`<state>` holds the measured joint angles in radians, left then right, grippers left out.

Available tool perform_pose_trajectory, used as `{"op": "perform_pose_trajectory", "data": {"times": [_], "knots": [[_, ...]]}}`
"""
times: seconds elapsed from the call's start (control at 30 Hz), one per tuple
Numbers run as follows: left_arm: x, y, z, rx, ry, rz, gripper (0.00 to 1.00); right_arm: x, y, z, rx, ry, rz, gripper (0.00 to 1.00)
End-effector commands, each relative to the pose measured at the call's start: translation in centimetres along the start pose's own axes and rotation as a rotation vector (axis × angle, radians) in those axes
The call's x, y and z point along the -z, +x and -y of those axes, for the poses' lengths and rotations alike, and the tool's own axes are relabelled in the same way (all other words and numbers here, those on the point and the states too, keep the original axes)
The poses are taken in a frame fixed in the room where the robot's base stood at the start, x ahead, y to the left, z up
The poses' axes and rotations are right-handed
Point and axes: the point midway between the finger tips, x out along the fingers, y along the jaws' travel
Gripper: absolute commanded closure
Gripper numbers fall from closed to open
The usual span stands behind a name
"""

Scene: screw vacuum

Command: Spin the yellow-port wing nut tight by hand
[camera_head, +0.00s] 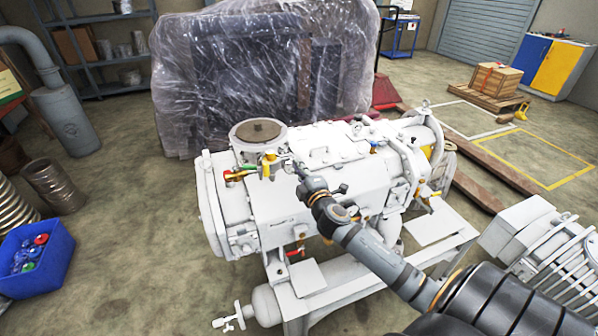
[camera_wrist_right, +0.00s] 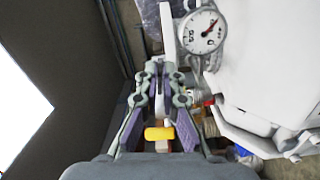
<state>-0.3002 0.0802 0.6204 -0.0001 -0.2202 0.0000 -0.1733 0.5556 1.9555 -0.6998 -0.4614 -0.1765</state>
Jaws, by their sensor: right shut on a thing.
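The white screw vacuum pump (camera_head: 320,190) stands on a pale frame in the middle of the head view. A yellow port fitting (camera_head: 268,166) sits on its top left, beside a small green and red fitting (camera_head: 238,175). My right gripper (camera_head: 288,163) is at the right of the yellow fitting. In the right wrist view my right gripper (camera_wrist_right: 161,68) is closed on a thin pale piece, apparently the wing nut, largely hidden by the fingers. A yellow piece (camera_wrist_right: 159,133) shows between the finger bases. My left gripper is not in view.
A round dial gauge (camera_wrist_right: 203,30) is close to the right fingers. A round flange (camera_head: 258,132) rises behind the fittings. A plastic-wrapped machine (camera_head: 260,70) stands behind the pump. A blue bin (camera_head: 35,255) is at the left, and a grey finned motor (camera_head: 545,250) at the right.

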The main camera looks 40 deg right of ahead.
Motion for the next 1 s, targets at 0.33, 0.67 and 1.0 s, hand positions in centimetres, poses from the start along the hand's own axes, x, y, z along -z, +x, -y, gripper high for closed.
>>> {"op": "perform_pose_trajectory", "data": {"times": [0.33, 0.67, 1.0], "knots": [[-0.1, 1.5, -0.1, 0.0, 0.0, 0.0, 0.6, -0.1, 0.0, 0.6, 0.004, 0.236, 0.002, 1.0], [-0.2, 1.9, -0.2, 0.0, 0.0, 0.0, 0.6, -0.1, 0.0, 0.6, 0.004, 0.336, 0.003, 1.0], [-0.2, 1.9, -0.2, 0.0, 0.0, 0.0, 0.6, -0.1, 0.0, 0.6, 0.004, 0.35, 0.004, 1.0]]}}
